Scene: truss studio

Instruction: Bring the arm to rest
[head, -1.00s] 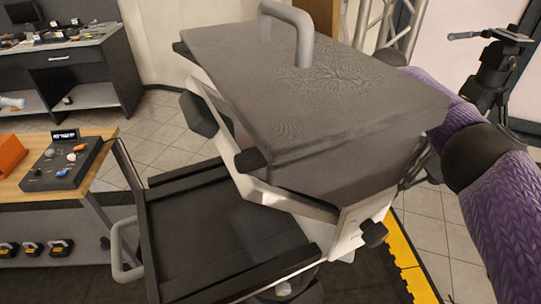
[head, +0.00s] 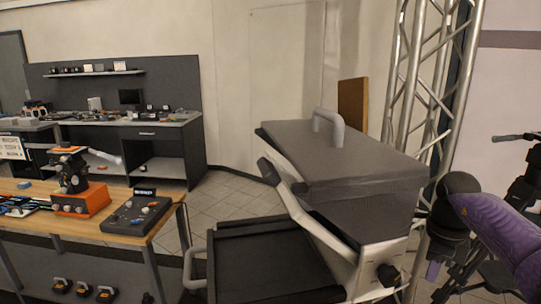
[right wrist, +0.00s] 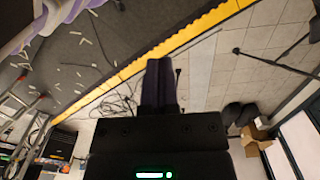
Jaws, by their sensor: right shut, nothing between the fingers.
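My right gripper (right wrist: 160,70) shows in the right wrist view. Its two dark fingers are shut against each other with nothing between them. It hangs over the floor, near a yellow edge strip, and touches nothing that I can see. In the head view my right arm, with its purple sleeve and black joints, comes in from the lower right and bends downward beside the grey padded machine (head: 350,165). The fingers are not clear there. My left gripper and left arm are not in view.
The machine has a grey handle and a black tray (head: 265,262) at its left. A wooden workbench (head: 160,200) with a control box (head: 137,214) stands at the left. A metal truss (head: 428,90) rises behind my right arm; a tripod (head: 520,200) stands far right. Cables lie on the floor.

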